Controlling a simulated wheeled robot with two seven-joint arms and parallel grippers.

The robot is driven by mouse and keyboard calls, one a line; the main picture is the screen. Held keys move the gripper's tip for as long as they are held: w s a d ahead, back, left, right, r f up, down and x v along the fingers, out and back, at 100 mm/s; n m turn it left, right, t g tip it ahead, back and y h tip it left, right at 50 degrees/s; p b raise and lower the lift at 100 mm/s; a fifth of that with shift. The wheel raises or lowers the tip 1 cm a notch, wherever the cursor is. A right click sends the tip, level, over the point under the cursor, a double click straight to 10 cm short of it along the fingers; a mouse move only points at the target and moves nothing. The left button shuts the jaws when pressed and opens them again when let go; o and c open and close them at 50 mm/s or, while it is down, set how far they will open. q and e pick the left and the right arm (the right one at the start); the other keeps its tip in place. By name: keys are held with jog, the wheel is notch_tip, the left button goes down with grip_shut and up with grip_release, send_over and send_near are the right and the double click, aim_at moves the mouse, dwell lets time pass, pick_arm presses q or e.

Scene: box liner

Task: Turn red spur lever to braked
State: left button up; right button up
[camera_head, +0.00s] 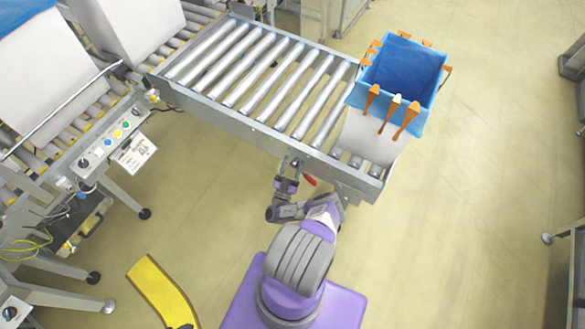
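The red spur lever (310,180) shows as a small red piece at the near side rail of the roller conveyor (262,128), just right of my gripper. My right gripper (294,165) is at that rail, with its arm reaching up from my purple base. Its fingertips are small in view and partly merge with the rail, so I cannot tell whether they are open or shut, or whether they touch the lever. The lever's mount is hidden under the rail. My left gripper is not in view.
A box with a blue liner (402,72) and orange clips stands on the conveyor's right end. A control panel (112,137) with coloured buttons is at the left. A yellow curved piece (163,292) is at the lower left. The floor right of the conveyor is clear.

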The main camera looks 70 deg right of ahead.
jog(key=s+a+f+b, duration=0.1)
jog(key=s+a+b, duration=0.2)
jog(key=a+b, duration=0.3)
jog(key=shift+s+a+f, duration=0.2)
jog(key=shift+a+f, duration=0.05)
jog(key=shift+a, duration=0.65)
dwell(0.3)
